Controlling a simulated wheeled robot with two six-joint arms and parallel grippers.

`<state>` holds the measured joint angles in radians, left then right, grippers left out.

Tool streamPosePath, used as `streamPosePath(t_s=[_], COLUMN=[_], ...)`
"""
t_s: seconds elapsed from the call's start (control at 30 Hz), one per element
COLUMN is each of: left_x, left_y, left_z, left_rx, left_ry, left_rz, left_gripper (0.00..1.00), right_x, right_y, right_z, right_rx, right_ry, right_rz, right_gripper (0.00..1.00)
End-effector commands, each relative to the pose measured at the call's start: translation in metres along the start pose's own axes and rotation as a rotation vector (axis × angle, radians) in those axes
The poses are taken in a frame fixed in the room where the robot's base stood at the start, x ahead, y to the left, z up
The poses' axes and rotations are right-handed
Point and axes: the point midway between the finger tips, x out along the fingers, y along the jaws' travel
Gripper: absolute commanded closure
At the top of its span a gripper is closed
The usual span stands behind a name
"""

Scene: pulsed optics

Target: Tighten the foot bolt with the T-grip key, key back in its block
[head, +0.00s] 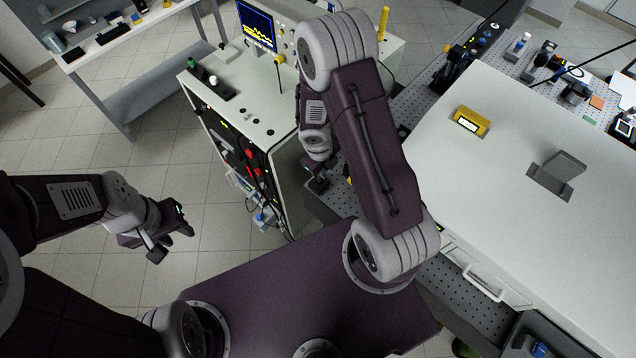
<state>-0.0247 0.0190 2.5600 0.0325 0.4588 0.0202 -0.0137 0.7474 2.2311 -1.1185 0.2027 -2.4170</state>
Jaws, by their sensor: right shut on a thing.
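My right gripper (318,184) is low beside the near-left edge of the perforated optical table (330,197), partly hidden by its own arm. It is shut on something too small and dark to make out. A small yellow part (349,181) shows just right of it, mostly behind the arm. I cannot make out the foot bolt or clearly identify the T-grip key or its block. A thin upright rod with a yellow top (280,62) stands on the white cart (262,112). My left gripper (172,240) is open and empty over the floor at left.
An oscilloscope (256,24) stands on the cart. A shelf bench (130,40) is at back left. Open tiled floor lies around my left gripper.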

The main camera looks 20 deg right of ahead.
Motion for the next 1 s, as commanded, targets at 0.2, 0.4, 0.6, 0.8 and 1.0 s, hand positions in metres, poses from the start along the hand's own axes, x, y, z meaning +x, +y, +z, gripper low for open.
streamPosePath(t_s=[0.2,0.4,0.6,0.8,1.0], left_x=[0.0,0.0,-0.005,-0.016,-0.026], left_y=[0.0,0.0,0.0,0.0,0.001], left_z=[0.0,0.0,-0.001,-0.002,-0.003], left_rx=[0.0,0.0,0.0,0.0,0.0], left_ry=[0.0,0.0,0.0,0.0,0.0], left_rz=[0.0,0.0,0.0,0.0,0.0], left_gripper=[0.64,0.64,0.64,0.64,0.64], right_x=[0.0,0.0,-0.005,-0.015,-0.024], right_y=[0.0,0.0,-0.001,-0.003,-0.004], right_z=[-0.001,-0.001,-0.001,-0.001,-0.001], right_rx=[0.0,0.0,0.0,-0.001,-0.001], right_ry=[0.003,0.002,0.002,0.002,0.003], right_rz=[0.0,0.0,0.0,0.0,0.001], right_gripper=[1.0,1.0,1.0,1.0,1.0])
